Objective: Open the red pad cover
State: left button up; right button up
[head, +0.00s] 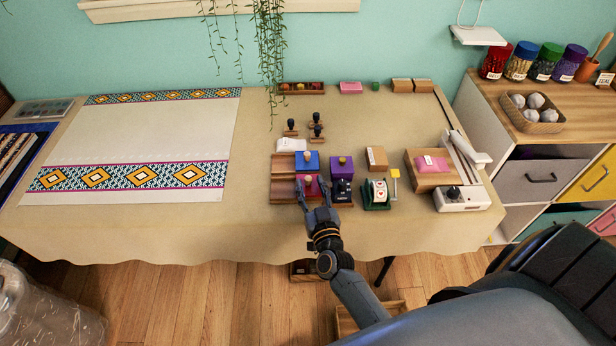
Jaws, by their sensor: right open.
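The red pad cover (308,190) sits on the front part of a wooden stand near the table's front edge, in the middle of the head view. A small knob shows on its top. My right gripper (313,192) is open around the red cover, with its fingers reaching to either side of it. Whether the fingers touch it cannot be told. The fingers and wrist hide part of the cover's front. A blue pad cover (307,161) with a knob lies just behind it, and a purple one (341,169) lies to the right. My left gripper is out of view.
A dark stamp (343,190) stands close right of the gripper, then a green holder with a card (376,193). Dark-handled stamps (316,130) stand farther back. A white device (462,198) is at the right. Patterned cloth (140,150) covers the left; bare table lies between.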

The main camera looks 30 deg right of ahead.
aim_at(309, 181)
jog(key=shift+x, duration=1.65)
grip_shut()
